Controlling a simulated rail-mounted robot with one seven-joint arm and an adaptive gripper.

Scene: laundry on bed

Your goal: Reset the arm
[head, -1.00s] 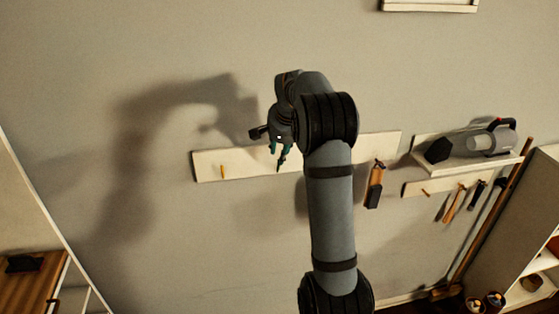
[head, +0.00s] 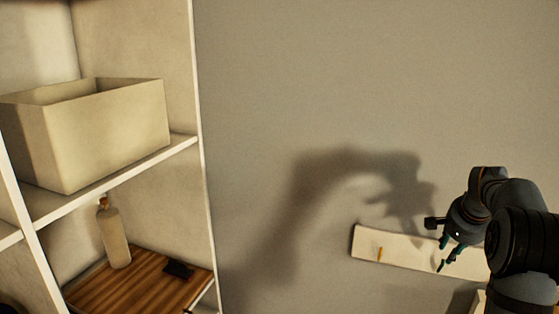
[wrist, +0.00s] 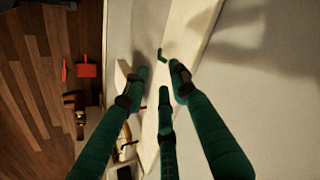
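My gripper (head: 449,252) is at the right of the head view, in front of the wall and near a white peg rail (head: 385,253). Its green fingers point downward. In the wrist view the fingers (wrist: 160,87) are spread apart, with nothing held between them. A peg on the rail shows beyond the fingertips. My arm covers the right part of the rail in the head view.
A white shelf unit (head: 203,120) stands at the left. The wrist view shows a wooden floor (wrist: 30,75).

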